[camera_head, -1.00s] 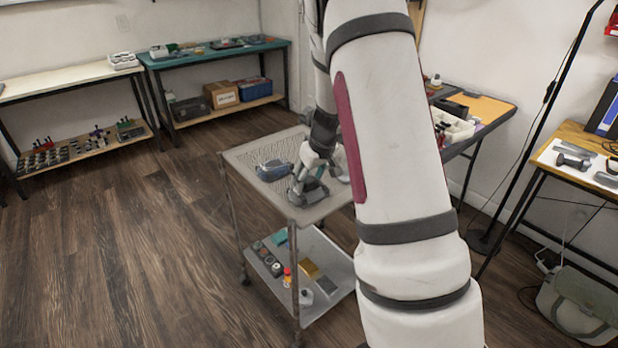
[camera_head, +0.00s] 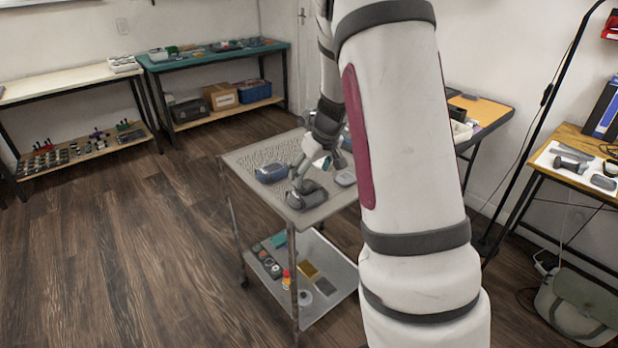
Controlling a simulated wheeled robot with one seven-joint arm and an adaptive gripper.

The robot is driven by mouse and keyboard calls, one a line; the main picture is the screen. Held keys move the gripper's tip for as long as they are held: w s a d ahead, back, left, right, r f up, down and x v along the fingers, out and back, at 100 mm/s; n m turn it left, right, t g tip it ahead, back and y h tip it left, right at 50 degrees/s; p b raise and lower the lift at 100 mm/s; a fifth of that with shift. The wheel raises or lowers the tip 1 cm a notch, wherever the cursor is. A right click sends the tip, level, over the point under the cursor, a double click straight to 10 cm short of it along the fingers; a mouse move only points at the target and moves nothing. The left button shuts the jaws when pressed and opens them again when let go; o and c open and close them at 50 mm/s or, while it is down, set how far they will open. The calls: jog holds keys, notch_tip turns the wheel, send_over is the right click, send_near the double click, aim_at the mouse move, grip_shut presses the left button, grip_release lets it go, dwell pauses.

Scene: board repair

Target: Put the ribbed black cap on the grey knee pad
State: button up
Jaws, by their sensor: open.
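My gripper (camera_head: 306,178) is low over the top shelf of the grey cart, near its front edge. It is small and partly hidden by my arm, so its fingers are hard to make out. A rounded dark grey thing (camera_head: 307,197), which may be the knee pad, shows at the gripper. I cannot tell if they touch. A lighter grey thing (camera_head: 345,178) lies to the right, partly behind my arm. I cannot make out the ribbed black cap. My gripper is open.
Benches stand along the back wall and at right. The wooden floor (camera_head: 130,250) at left is clear.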

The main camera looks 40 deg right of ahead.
jog(key=p+v, duration=0.1)
jog(key=v, duration=0.6)
jog(key=s+a+r+y, duration=0.1)
jog(key=s+a+r, duration=0.3)
jog(key=a, duration=0.2)
jog(key=s+a+r+g+y, duration=0.1)
jog(key=s+a+r, duration=0.25)
jog(key=a, duration=0.25)
jog(key=s+a+r, duration=0.3)
jog(key=s+a, duration=0.2)
jog(key=a, duration=0.2)
jog(key=s+a+g+h, duration=0.1)
jog(key=s+a, duration=0.1)
jog(key=s, duration=0.8)
jog(key=s+a, duration=0.3)
jog(key=s, duration=0.7)
jog(key=shift+s+g+h, duration=0.3)
jog(key=shift+g+h, duration=0.1)
jog(key=shift+a+r, duration=0.1)
jog(key=shift+a, duration=0.05)
notch_tip(320, 180, up, 13)
jog(key=t+p, duration=0.2)
jog(key=p, duration=0.9)
jog(key=shift+d+p, duration=0.2)
jog(key=shift+p, duration=0.1)
